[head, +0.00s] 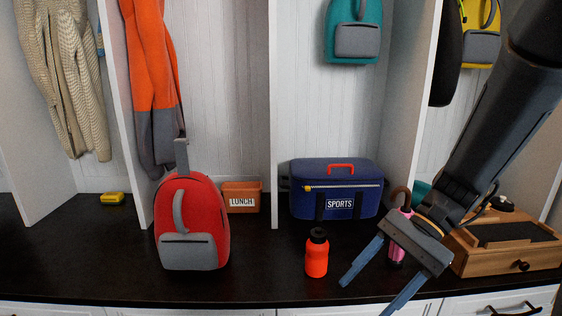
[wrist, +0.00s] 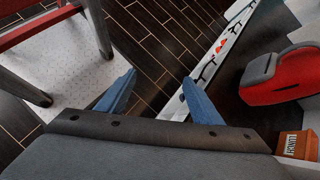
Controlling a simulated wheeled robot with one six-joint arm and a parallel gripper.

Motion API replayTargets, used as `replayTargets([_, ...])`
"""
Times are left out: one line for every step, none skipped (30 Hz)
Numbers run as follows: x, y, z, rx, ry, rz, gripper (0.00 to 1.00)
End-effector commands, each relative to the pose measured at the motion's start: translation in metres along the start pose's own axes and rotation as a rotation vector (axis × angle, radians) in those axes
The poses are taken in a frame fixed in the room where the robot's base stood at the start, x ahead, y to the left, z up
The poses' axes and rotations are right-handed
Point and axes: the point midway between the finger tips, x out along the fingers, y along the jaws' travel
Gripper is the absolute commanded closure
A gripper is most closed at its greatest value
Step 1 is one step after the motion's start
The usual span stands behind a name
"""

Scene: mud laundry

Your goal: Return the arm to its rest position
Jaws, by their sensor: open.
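My gripper (head: 371,277) is in the right half of the head view, at the end of my dark arm. Its two blue fingers are spread apart, with nothing between them. It hangs over the front part of the dark bench top (head: 100,244), to the right of an orange bottle (head: 316,258). In the wrist view my gripper (wrist: 158,92) also shows open and empty, with the floor and the white drawer fronts beyond it. A pink umbrella with a brown hook handle (head: 397,249) is partly hidden behind my gripper.
A red backpack (head: 188,232), an orange lunch box (head: 241,197), a blue sports bag (head: 337,188) and a wooden box (head: 500,251) stand on the bench. A small yellow item (head: 112,198) lies at left. A red-framed piece of furniture (wrist: 45,38) stands on the floor. The bench's left front is clear.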

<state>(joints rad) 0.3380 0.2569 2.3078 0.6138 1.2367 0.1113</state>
Motion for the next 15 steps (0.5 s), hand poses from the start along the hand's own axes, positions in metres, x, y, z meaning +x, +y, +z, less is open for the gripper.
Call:
replayTargets([0.009, -0.001, 0.015, -0.084, 0.040, 0.070, 0.40])
replayTargets([0.013, 0.001, 0.021, -0.130, 0.063, 0.108, 0.40])
replayTargets([0.018, 0.003, 0.028, -0.193, 0.095, 0.158, 0.40])
replayTargets([0.021, 0.004, 0.034, -0.242, 0.119, 0.193, 0.40])
replayTargets([0.025, 0.005, 0.039, -0.291, 0.141, 0.228, 0.40])
replayTargets([0.028, 0.006, 0.046, -0.358, 0.173, 0.273, 0.40])
replayTargets([0.031, 0.007, 0.050, -0.408, 0.196, 0.305, 0.40])
replayTargets([0.033, 0.009, 0.055, -0.459, 0.218, 0.337, 0.40])
replayTargets([0.036, 0.009, 0.060, -0.526, 0.249, 0.374, 0.40])
replayTargets([0.037, 0.010, 0.064, -0.574, 0.268, 0.400, 0.40])
replayTargets([0.038, 0.011, 0.067, -0.617, 0.287, 0.423, 0.40])
replayTargets([0.040, 0.011, 0.070, -0.667, 0.309, 0.448, 0.40])
replayTargets([0.041, 0.011, 0.073, -0.703, 0.323, 0.465, 0.40])
replayTargets([0.042, 0.011, 0.075, -0.735, 0.336, 0.481, 0.40])
replayTargets([0.042, 0.011, 0.077, -0.775, 0.353, 0.497, 0.40])
